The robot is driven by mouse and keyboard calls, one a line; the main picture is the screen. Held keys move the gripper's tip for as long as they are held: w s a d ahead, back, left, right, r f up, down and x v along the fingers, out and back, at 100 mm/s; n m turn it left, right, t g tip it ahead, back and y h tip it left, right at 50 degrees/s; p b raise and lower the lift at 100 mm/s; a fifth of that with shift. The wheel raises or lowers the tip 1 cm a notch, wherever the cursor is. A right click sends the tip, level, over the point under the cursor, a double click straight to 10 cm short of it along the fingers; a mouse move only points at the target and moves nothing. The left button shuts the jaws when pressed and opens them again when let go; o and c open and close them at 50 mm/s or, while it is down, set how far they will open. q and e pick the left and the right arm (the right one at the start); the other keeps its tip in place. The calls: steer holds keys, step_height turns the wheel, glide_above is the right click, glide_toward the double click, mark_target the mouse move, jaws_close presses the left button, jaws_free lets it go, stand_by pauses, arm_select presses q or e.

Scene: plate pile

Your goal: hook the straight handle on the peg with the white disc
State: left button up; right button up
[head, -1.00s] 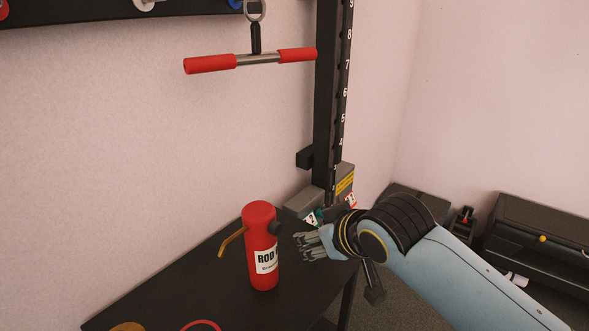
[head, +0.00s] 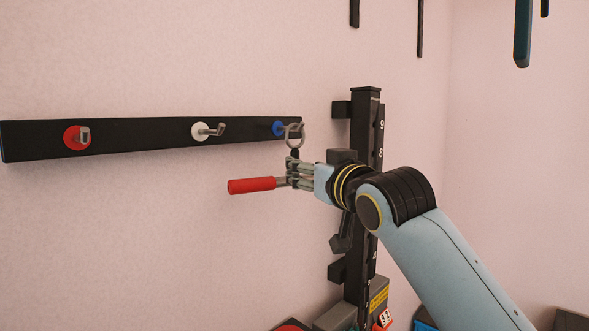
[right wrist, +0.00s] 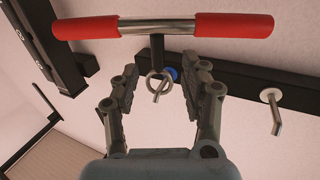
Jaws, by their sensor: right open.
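The straight handle (head: 251,185) has red grips on a metal bar, and its steel ring (head: 294,134) hangs at the peg with the blue disc (head: 278,128). The peg with the white disc (head: 200,131) is bare, to the left on the same rail. My right gripper (head: 297,175) is at the handle and hides its right part. In the right wrist view my open fingers (right wrist: 161,78) stand on either side of the ring and short black stem, apart from them, with the bar (right wrist: 157,26) beyond the fingertips. My left gripper is not in view.
A bare peg with a red disc (head: 77,137) is at the left of the black rail (head: 140,134). A numbered black upright (head: 366,125) stands close behind my right gripper. The wall below the rail is free at left.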

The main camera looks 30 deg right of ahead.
mark_target(295, 156)
steer(key=shift+w+d+b, duration=0.15)
steer(key=shift+w+b, duration=0.05)
steer(key=shift+w, duration=1.75)
steer(key=shift+w+d+b, duration=0.1)
steer(key=shift+w+b, duration=0.05)
steer(key=shift+w, duration=1.8)
steer(key=shift+p, duration=0.35)
jaws_close()
